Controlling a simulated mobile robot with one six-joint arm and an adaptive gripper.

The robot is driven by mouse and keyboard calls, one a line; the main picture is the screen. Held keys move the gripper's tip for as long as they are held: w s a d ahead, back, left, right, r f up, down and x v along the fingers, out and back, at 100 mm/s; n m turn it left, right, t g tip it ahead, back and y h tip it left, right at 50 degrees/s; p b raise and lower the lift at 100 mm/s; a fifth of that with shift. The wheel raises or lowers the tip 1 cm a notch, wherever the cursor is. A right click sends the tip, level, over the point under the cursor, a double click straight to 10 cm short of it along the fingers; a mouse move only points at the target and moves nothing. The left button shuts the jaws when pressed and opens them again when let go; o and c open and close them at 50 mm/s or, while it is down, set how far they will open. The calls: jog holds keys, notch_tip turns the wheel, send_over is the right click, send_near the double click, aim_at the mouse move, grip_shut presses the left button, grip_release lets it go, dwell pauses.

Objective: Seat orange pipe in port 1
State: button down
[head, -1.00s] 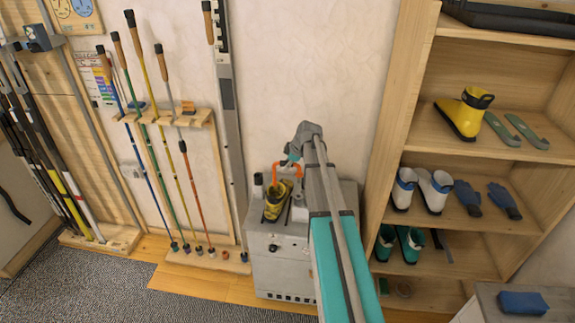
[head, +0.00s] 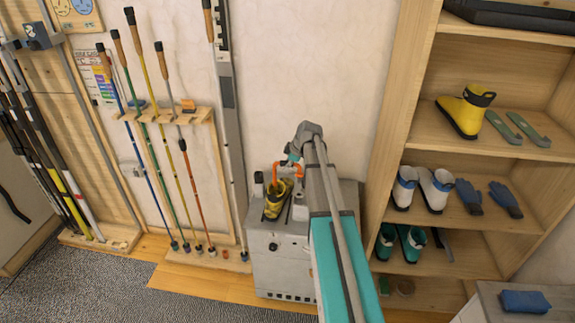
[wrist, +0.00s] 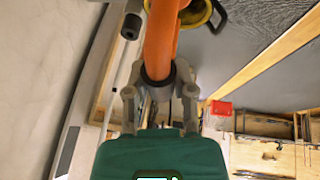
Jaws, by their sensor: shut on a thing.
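The orange pipe (head: 277,174) is a bent tube above the grey cabinet in the head view. In the wrist view the pipe (wrist: 161,35) runs up from a dark collar (wrist: 157,77) between my fingers. My gripper (wrist: 160,92) is shut on the pipe at that collar. In the head view my gripper (head: 292,161) is small, at the end of my arm above the cabinet top. The pipe's free end hangs down near the yellow boot (head: 274,206). No port label is readable, so I cannot tell which is port 1 or whether the pipe touches one.
The grey cabinet (head: 275,262) stands against the wall, with a dark-topped cylinder (head: 258,184) at its left back. Poles (head: 190,195) lean in a wooden rack at left. A wooden shelf (head: 405,112) with boots and gloves stands close at right.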

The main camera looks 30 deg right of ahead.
aim_at(284, 189)
jog(key=shift+f+b, duration=5.15)
jog(key=shift+f, duration=0.1)
dwell(0.7)
jog(key=shift+c, duration=1.9)
grip_release()
jog(key=shift+r, duration=0.2)
notch_tip(284, 189, up, 14)
jog(key=p, duration=1.4)
jog(key=shift+f, duration=0.1)
